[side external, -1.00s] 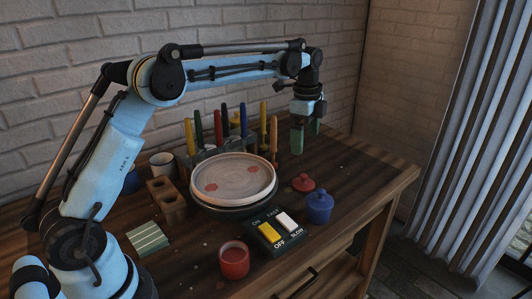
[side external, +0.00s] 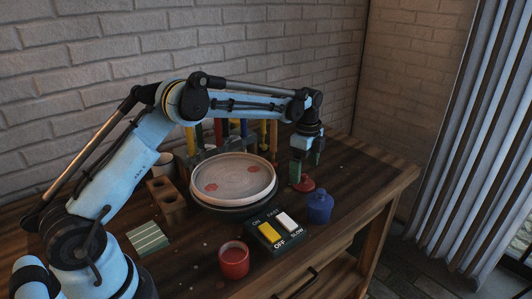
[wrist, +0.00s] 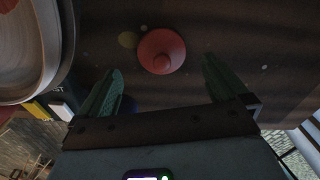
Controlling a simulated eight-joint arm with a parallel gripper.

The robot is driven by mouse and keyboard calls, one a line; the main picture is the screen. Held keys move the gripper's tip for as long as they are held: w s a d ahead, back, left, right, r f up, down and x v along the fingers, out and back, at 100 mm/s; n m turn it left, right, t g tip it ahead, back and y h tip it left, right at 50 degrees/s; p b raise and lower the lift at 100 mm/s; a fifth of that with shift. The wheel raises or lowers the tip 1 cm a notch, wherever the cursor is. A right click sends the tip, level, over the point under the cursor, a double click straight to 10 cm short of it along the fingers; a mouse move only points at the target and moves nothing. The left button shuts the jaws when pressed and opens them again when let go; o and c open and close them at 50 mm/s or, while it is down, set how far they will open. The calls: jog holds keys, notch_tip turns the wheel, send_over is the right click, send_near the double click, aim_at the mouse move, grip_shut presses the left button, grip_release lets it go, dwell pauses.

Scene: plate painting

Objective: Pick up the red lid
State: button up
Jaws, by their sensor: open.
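The red lid (side external: 306,185) lies on the wooden table, a round disc with a knob on top. In the wrist view the lid (wrist: 162,52) sits ahead of and between my fingers, nearer the left finger. My gripper (side external: 305,170) is open, with its green fingers just above and behind the lid in the side view. In the wrist view my gripper (wrist: 163,82) shows both green fingers spread wide with nothing between their tips. One finger overlaps the lid in the side view, so I cannot tell the exact gap.
A blue lidded pot (side external: 319,208) stands close to the red lid. The switch box (side external: 272,237), the red pot (side external: 234,262) and the plate (side external: 236,178) on its wheel stand to the left. Markers stand in a rack behind the plate. Table to the lid's right is clear.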

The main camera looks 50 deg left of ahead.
aim_at(304, 175)
jog(key=shift+w+a+f, duration=0.1)
jog(key=shift+f, duration=1.75)
jog(key=c, duration=1.1)
